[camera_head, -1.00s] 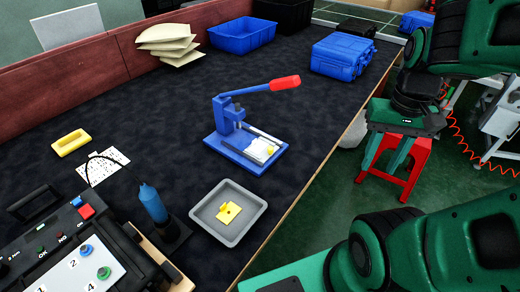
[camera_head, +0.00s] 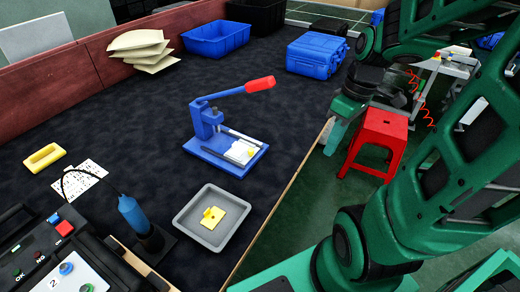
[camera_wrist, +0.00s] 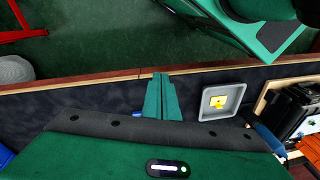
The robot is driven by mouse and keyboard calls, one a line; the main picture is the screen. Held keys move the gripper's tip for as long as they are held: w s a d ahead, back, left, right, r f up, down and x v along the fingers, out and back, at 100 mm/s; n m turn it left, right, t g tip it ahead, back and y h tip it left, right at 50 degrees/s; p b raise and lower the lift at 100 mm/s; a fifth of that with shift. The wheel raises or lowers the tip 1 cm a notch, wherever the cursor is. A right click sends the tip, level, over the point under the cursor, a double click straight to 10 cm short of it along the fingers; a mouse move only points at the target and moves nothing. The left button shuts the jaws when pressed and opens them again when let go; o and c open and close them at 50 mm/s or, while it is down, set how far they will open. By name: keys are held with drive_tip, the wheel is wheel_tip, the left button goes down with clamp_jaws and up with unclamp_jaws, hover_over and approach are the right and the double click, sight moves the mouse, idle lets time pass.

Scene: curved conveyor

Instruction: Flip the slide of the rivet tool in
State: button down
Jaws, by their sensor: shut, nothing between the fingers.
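The rivet tool (camera_head: 207,120) stands upright on the dark table, with a blue base and frame. Its lever with a red handle (camera_head: 260,84) is raised toward the upper right. The slide (camera_head: 241,150), a pale plate with a yellow piece at its edge, lies at the right front of the base, clear of the press column. My gripper (camera_head: 336,134) is off the table's right edge, to the right of the tool and apart from it. Its fingers show closed and empty in the wrist view (camera_wrist: 160,80). My gripper body hides most of the tool there.
A grey tray (camera_head: 212,216) with a yellow part (camera_head: 212,217) sits in front of the tool. A blue case (camera_head: 317,55) and blue bin (camera_head: 215,39) stand behind. A red stool (camera_head: 378,138) is on the floor.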

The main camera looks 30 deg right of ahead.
drive_tip(key=w+a+f+n+t+y, duration=0.1)
drive_tip(key=w+f+n+y, duration=0.1)
drive_tip(key=w+n, duration=0.4)
drive_tip(key=w+a+f+n+y, duration=0.2)
drive_tip(key=w+n, duration=0.5)
drive_tip(key=n, duration=0.5)
drive_tip(key=shift+w+f+n+t+y, duration=0.25)
drive_tip(key=shift+f+n+t+y, duration=0.2)
drive_tip(key=shift+f, duration=0.45)
drive_tip(key=x, duration=1)
drive_tip(key=shift+s+a+f, duration=0.1)
drive_tip(key=shift+f, duration=0.05)
drive_tip(key=shift+w+a, duration=0.3)
drive_tip(key=shift+w, duration=0.25)
drive_tip(key=shift+w+a, duration=0.3)
drive_tip(key=shift+w, duration=0.25)
drive_tip(key=shift+w+a, duration=0.35)
drive_tip(key=shift+w, duration=0.3)
